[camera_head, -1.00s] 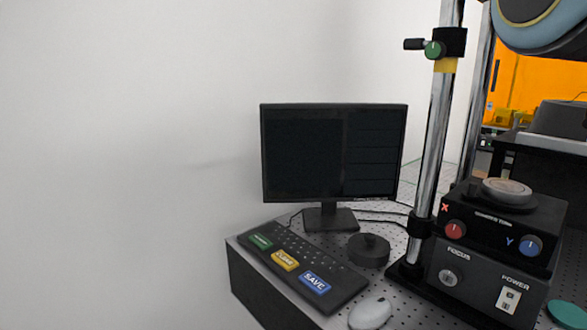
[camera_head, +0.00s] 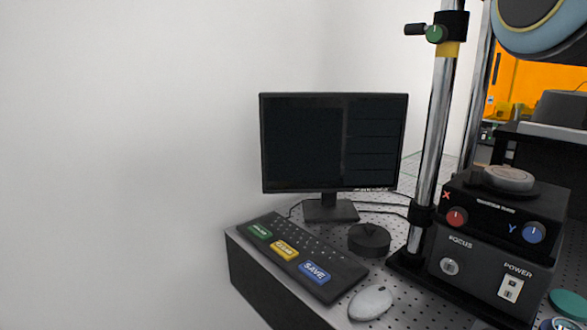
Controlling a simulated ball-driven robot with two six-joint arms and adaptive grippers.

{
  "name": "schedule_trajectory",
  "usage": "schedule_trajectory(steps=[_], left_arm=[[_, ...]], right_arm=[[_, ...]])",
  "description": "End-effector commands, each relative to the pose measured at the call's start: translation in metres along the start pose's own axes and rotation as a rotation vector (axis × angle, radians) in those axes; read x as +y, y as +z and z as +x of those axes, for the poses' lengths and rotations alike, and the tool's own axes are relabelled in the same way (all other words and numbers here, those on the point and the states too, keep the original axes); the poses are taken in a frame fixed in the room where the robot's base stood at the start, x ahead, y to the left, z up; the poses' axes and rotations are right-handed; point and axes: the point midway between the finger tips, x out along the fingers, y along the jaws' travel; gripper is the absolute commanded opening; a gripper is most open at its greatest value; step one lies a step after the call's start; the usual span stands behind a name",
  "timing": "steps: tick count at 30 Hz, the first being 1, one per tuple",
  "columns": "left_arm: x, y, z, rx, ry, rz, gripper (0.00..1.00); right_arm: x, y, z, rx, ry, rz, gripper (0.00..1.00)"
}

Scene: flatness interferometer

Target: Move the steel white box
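I cannot make out a steel white box in this view. A pale, steel-coloured round disc (camera_head: 508,178) rests on top of the black stage unit (camera_head: 500,215) at the right. Neither of my grippers is in view.
A monitor (camera_head: 333,143), a keyboard (camera_head: 325,252) with coloured keys, a black round puck (camera_head: 369,240) and a white mouse (camera_head: 370,303) stand on the perforated table. A chrome post (camera_head: 433,140) rises beside the stage. A green disc (camera_head: 568,304) lies at lower right. Bare wall fills the left.

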Motion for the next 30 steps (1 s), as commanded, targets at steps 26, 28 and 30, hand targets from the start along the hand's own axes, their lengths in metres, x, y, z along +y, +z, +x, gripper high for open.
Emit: schedule_trajectory(steps=[26,28,30], left_arm=[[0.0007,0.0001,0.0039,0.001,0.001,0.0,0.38],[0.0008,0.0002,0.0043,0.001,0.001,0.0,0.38],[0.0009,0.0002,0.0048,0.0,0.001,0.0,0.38]], right_arm=[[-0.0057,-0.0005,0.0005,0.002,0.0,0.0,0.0],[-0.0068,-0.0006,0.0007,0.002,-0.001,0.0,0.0],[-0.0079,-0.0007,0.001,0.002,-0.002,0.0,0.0]])
